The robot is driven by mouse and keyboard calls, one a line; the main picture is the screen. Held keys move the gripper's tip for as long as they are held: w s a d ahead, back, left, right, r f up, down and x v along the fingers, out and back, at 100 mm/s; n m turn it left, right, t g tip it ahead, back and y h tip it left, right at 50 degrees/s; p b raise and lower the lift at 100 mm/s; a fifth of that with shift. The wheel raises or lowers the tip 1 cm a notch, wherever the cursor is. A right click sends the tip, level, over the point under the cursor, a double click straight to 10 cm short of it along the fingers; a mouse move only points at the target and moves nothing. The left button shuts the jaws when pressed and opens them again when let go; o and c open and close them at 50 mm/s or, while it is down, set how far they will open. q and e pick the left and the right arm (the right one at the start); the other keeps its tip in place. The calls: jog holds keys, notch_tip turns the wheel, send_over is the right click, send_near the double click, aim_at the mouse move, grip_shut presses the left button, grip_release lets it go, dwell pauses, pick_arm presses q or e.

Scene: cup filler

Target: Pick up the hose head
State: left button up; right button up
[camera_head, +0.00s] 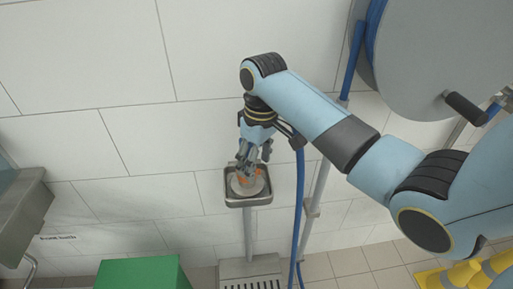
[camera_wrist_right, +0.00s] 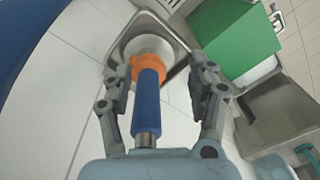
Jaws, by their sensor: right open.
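The hose head has a blue grip (camera_wrist_right: 148,100), an orange collar (camera_wrist_right: 150,63) and a wide pale end (camera_wrist_right: 150,42). It stands in a small square metal tray (camera_head: 262,199) on a post. In the head view only its orange part and pale base (camera_head: 246,187) show below my gripper. My right gripper (camera_head: 250,166) is over the hose head, pointing down. In the right wrist view its open fingers (camera_wrist_right: 160,74) lie on either side of the blue grip and collar, with a visible gap at the right. Contact on the left cannot be told. My left gripper is out of view.
A blue hose (camera_head: 298,200) hangs beside the post, right of the tray. A large grey reel (camera_head: 430,50) with a crank is at upper right. A green box (camera_head: 140,273) and a metal sink (camera_head: 22,212) stand at left. The tiled wall is close behind.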

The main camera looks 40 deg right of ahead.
jog(key=shift+t, duration=0.6)
jog(key=w+r, duration=0.1)
jog(key=r, duration=0.1)
jog(key=w+r+p, duration=0.1)
jog(key=r, duration=0.2)
jog(key=w+r, duration=0.1)
jog(key=r, duration=0.1)
jog(key=shift+w+d+r+p, duration=0.15)
jog(key=shift+w+d+p, duration=0.05)
jog(key=shift+w+p, duration=0.2)
jog(key=shift+w+d+r, duration=0.1)
jog(key=shift+w+r, duration=0.1)
jog(key=shift+w, duration=0.1)
jog(key=f, duration=0.3)
jog(key=w+f, duration=0.1)
jog(key=f, duration=0.1)
notch_tip(320, 180, down, 6)
jog(key=shift+r, duration=0.2)
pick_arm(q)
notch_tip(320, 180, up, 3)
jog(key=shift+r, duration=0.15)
pick_arm(e)
jog(key=shift+r, duration=0.1)
grip_shut()
